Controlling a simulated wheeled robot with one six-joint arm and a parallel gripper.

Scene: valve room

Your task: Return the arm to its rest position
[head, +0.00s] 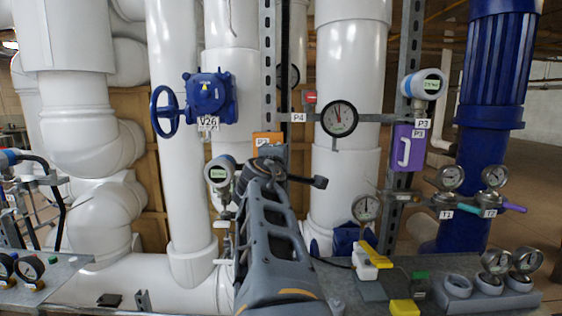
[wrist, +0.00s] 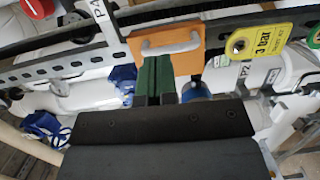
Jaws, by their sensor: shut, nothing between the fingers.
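My gripper (wrist: 155,68) is shut and empty in the wrist view, its two green fingers side by side. The fingertips appear just below the grey handle of an orange plate (wrist: 192,62); whether they touch the plate cannot be told. In the head view my arm (head: 270,235) reaches forward from the bottom middle toward the pipe wall. The gripper itself is hidden behind the arm there. The orange plate (head: 267,138) shows just above the arm's far end.
A vertical slotted rail (head: 267,70) stands behind the arm. A round gauge (head: 339,118) and a purple handled plate (head: 408,147) are right, a blue valve (head: 208,97) left. A bench (head: 450,270) with gauges and yellow blocks is lower right. A yellow tag (wrist: 258,43) hangs near the gripper.

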